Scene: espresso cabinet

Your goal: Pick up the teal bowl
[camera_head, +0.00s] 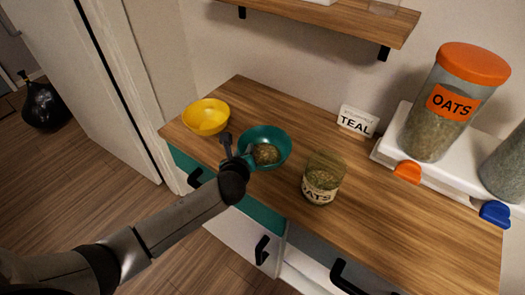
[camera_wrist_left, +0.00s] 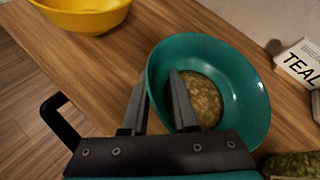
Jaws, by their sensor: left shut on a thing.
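The teal bowl (camera_head: 276,136) is on the wooden counter, left of the middle, with oats (camera_head: 265,154) in its bottom. In the left wrist view the teal bowl (camera_wrist_left: 235,75) fills the middle right, with the oats (camera_wrist_left: 207,98) inside. My left gripper (camera_head: 236,147) is at the bowl's left rim. In the left wrist view one finger of the gripper (camera_wrist_left: 158,105) is inside the bowl and the other is outside, shut on the rim. I cannot tell whether the bowl is lifted off the counter. My right gripper is not in view.
A yellow bowl (camera_head: 206,116) stands left of the teal bowl. A glass jar of oats (camera_head: 323,178) stands close on the right. A TEAL sign (camera_head: 357,121) is behind. A large OATS dispenser (camera_head: 447,110) sits on a white stand at right. A shelf (camera_head: 340,18) hangs above.

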